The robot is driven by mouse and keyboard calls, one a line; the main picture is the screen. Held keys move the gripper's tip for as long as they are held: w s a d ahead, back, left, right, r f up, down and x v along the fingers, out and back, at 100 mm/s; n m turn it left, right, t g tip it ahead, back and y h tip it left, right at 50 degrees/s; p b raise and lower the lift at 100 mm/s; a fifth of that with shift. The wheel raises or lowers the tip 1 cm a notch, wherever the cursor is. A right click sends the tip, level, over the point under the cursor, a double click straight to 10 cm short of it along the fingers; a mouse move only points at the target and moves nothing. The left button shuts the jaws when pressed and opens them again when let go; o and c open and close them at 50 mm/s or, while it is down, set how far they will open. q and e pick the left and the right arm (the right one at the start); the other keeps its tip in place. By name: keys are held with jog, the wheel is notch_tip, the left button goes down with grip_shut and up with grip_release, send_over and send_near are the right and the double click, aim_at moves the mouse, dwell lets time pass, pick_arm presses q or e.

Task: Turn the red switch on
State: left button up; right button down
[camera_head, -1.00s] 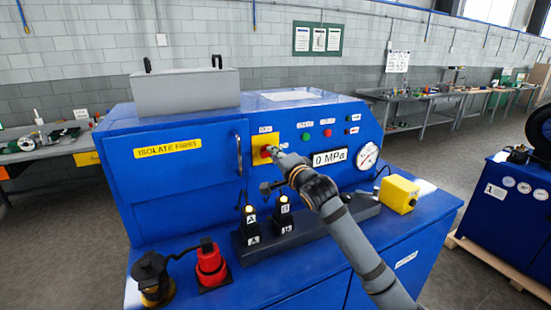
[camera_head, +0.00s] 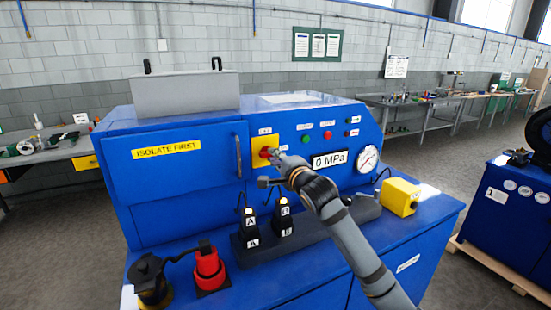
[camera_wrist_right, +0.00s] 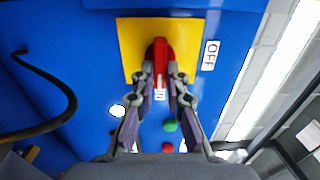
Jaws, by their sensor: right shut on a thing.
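The red switch (camera_head: 266,152) sits on a yellow plate (camera_head: 258,160) on the front panel of the blue machine. My right gripper (camera_head: 277,158) reaches it from the lower right. In the right wrist view the red switch handle (camera_wrist_right: 160,50) lies between the two fingertips, and the right gripper (camera_wrist_right: 160,72) is closed on its sides. The handle runs up and down there, toward a small, partly hidden label between the fingers. An OFF label (camera_wrist_right: 210,55) is beside the plate. My left gripper is out of view.
Green (camera_head: 306,139) and red (camera_head: 328,135) buttons, a 0 MPa display (camera_head: 329,160) and a gauge (camera_head: 367,158) are right of the switch. Crimper blocks marked A (camera_head: 250,222) and B (camera_head: 283,212) stand below. A yellow box (camera_head: 399,196) sits at right.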

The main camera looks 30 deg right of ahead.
jog(key=shift+r, duration=0.1)
jog(key=c, duration=1.7)
grip_release()
jog(key=o, duration=0.3)
jog(key=shift+w+a, duration=0.1)
jog(key=shift+w, duration=0.1)
jog(key=shift+o, duration=0.2)
jog(key=shift+s, duration=0.15)
jog(key=shift+s+a, duration=0.15)
jog(key=shift+s, duration=1.65)
jog(key=shift+s+a, duration=0.1)
jog(key=shift+s, duration=1.7)
